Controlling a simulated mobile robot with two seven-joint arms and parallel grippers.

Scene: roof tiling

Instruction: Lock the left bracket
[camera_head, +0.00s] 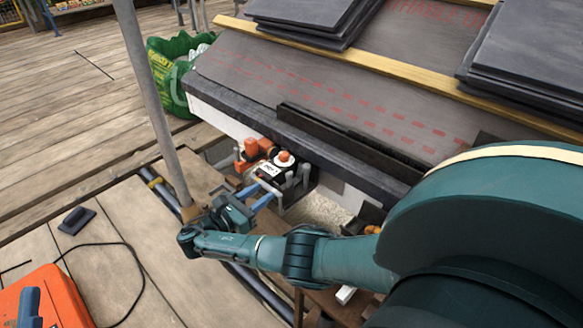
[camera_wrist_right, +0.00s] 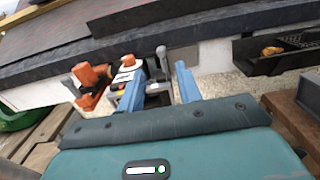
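The left bracket (camera_head: 268,170), a grey and black device with a white label, orange knob and orange parts, sits at the roof's lower edge; it also shows in the right wrist view (camera_wrist_right: 128,76). My right gripper (camera_head: 266,192) is just in front of it, its blue fingers pointing at it. In the right wrist view the two fingers (camera_wrist_right: 159,72) are apart. An upright grey lever with a rounded top (camera_wrist_right: 162,54) and grey bracket parts show in the gap between them. I cannot tell whether the fingers touch the bracket. My left gripper is not in view.
A black holder (camera_wrist_right: 280,55) with an orange part is to the right along the wall. Slate stacks (camera_head: 315,18) lie on the roof. A grey pole (camera_head: 150,100) stands left of my right gripper. An orange case (camera_head: 55,300) and a cable lie on the planks.

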